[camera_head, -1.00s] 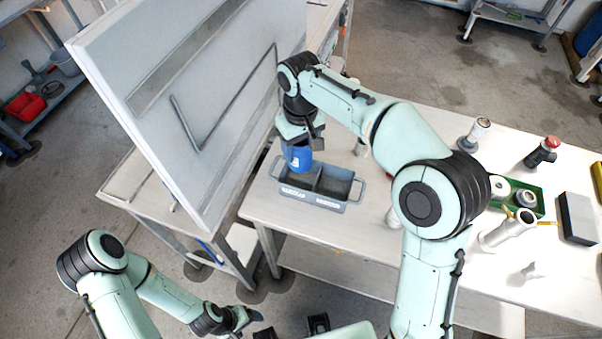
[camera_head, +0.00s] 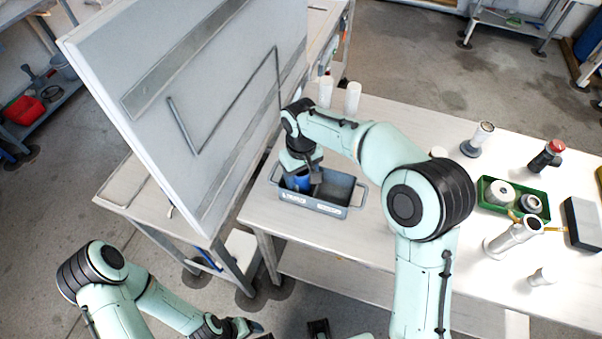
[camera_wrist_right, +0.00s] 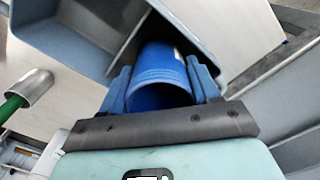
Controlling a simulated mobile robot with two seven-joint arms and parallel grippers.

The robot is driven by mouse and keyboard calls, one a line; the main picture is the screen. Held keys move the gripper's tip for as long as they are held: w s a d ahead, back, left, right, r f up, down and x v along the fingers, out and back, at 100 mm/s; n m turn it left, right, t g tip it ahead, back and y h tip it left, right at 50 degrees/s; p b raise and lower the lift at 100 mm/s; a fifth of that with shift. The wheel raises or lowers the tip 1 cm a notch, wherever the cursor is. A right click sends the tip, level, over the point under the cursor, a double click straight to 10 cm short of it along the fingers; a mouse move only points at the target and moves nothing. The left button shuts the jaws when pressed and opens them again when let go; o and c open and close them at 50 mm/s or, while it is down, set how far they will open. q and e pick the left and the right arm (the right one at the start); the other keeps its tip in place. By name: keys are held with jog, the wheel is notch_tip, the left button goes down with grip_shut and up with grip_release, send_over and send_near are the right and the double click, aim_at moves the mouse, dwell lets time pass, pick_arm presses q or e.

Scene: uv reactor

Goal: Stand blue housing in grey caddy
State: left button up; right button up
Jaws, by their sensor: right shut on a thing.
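The grey caddy (camera_head: 328,209) stands on the white table and has two compartments with a divider between them. The blue housing (camera_head: 303,182) is down inside its left compartment, with its upper part showing below my right gripper (camera_head: 306,170). In the right wrist view the blue housing (camera_wrist_right: 160,80) lies between the two fingers of my right gripper (camera_wrist_right: 162,88), which is shut on it. Its lower end is hidden within the caddy (camera_wrist_right: 75,40). My left gripper (camera_head: 240,328) is low at the bottom left, away from the table; its fingers are too unclear to judge.
A large grey panel (camera_head: 190,100) stands close to the left of the caddy. White cylinders (camera_head: 352,98) stand behind it. A green tray (camera_head: 512,197), a red-topped part (camera_head: 546,155) and a dark block (camera_head: 583,222) are at the right. The table's front strip is clear.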

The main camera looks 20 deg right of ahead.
jog(key=shift+f, duration=0.1)
jog(key=o, duration=0.9)
jog(key=shift+f, duration=0.1)
pick_arm(q)
jog(key=shift+s, duration=0.1)
jog(key=shift+w+r+p, duration=0.4)
jog(key=shift+r+p, duration=0.1)
jog(key=shift+r, duration=0.1)
jog(key=shift+w+r+p, duration=0.4)
jog(key=shift+r+p, duration=0.05)
jog(key=shift+r, duration=0.15)
pick_arm(e)
notch_tip(320, 180, up, 12)
jog(key=shift+r, duration=0.25)
